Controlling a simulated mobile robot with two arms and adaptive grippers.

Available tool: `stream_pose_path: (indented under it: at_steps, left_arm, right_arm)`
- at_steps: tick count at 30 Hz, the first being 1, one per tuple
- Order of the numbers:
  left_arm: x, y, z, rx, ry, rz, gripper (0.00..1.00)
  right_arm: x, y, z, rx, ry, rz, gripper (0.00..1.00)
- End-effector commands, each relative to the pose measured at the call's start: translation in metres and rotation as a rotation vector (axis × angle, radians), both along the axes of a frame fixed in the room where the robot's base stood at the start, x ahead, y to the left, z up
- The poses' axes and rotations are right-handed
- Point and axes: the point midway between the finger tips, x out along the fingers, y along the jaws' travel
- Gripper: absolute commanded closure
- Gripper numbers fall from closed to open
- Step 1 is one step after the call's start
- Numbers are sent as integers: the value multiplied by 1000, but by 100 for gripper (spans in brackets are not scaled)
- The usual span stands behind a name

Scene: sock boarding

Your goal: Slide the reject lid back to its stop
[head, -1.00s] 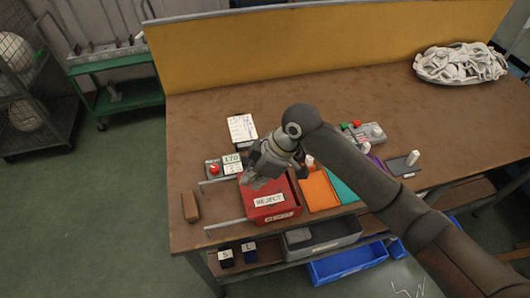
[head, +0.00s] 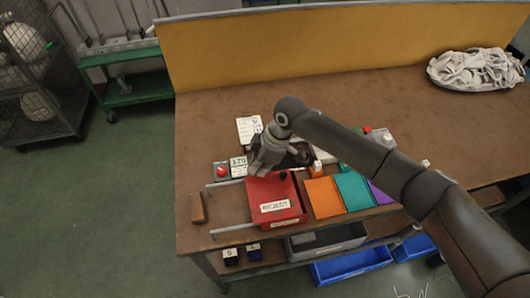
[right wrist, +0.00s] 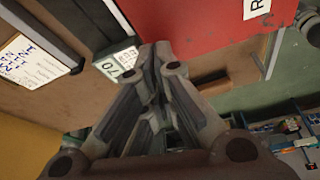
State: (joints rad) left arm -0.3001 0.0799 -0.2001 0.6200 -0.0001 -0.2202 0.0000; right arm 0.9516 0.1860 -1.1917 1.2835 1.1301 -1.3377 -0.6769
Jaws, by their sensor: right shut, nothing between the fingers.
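The red reject lid (head: 262,190) lies over the red bin at the front of the bench, with a white REJECT label on it. A dark knob (head: 284,175) stands near its far edge. Two pale rails (head: 228,183) run out from the bin to the left. My right gripper (head: 256,171) is shut and empty, by the lid's far left corner, left of the knob. In the right wrist view the closed fingertips (right wrist: 160,58) show beside the red lid (right wrist: 190,22); I cannot tell whether they touch it. My left gripper is out of view.
A panel with a red button (head: 221,172) and a 170 display (head: 238,162) stand left of the gripper. A brown block (head: 197,208) lies near the left rails. A clipboard (head: 249,129) lies behind.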

Motion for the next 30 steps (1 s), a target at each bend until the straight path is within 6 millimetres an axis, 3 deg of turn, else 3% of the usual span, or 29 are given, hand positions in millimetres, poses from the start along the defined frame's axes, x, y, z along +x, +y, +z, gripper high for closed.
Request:
stream_pose_path:
  at_steps: [7, 22, 30]
  left_arm:
    - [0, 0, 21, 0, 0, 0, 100]
    - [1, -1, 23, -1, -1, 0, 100]
    - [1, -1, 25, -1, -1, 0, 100]
  right_arm:
    - [1, -31, -2, -2, 1, -2, 100]
    - [2, -39, -4, 0, 0, -1, 100]
    - [9, -65, -4, 0, 1, -2, 100]
